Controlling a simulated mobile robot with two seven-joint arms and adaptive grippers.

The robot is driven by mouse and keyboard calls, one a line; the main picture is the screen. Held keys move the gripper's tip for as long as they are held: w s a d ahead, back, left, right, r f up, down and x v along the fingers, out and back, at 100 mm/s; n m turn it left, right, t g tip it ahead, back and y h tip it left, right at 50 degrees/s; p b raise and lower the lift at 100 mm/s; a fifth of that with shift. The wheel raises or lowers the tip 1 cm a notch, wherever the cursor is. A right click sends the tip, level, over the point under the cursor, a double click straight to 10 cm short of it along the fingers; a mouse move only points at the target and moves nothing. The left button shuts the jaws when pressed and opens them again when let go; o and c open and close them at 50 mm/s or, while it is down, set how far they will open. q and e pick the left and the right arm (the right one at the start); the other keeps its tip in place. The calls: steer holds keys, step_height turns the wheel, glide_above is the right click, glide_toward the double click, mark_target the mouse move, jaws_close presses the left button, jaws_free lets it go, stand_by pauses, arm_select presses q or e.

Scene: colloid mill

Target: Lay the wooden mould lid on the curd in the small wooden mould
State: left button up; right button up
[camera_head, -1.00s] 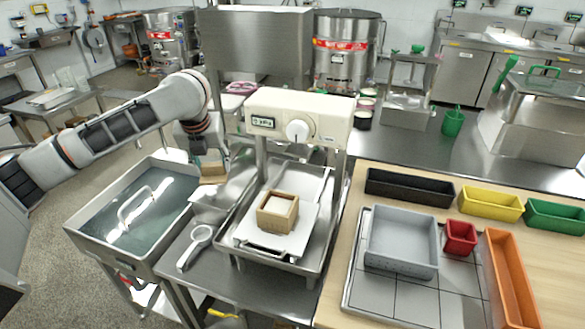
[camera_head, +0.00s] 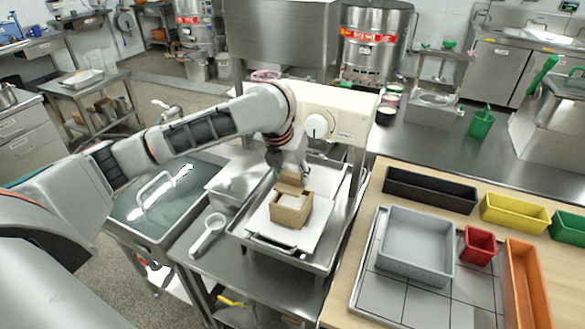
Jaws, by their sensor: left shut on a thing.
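The small wooden mould (camera_head: 291,214) stands on a white board in the metal tray under the cream machine. Some of the pale curd (camera_head: 297,201) shows inside its open top. My left gripper (camera_head: 288,172) is shut on the wooden mould lid (camera_head: 290,184) and holds it at the far side of the mould, over or just behind the far rim. The lid covers part of the mould's far edge from view, so I cannot tell whether they touch. My right gripper is out of view.
The cream machine head (camera_head: 345,112) is close behind and right of my left gripper. A water-filled sink (camera_head: 150,200) is at the left, with a white scoop (camera_head: 209,234) beside it. Grey (camera_head: 413,270), red (camera_head: 478,246) and other bins stand at the right.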

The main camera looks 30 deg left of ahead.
mark_target(291, 184)
arm_select(q)
steer(key=shift+f, duration=1.85)
steer(key=shift+f, duration=0.65)
stand_by(0.7)
steer(key=o, duration=1.6)
steer(key=shift+o, duration=0.2)
steer(key=shift+r, duration=3.5)
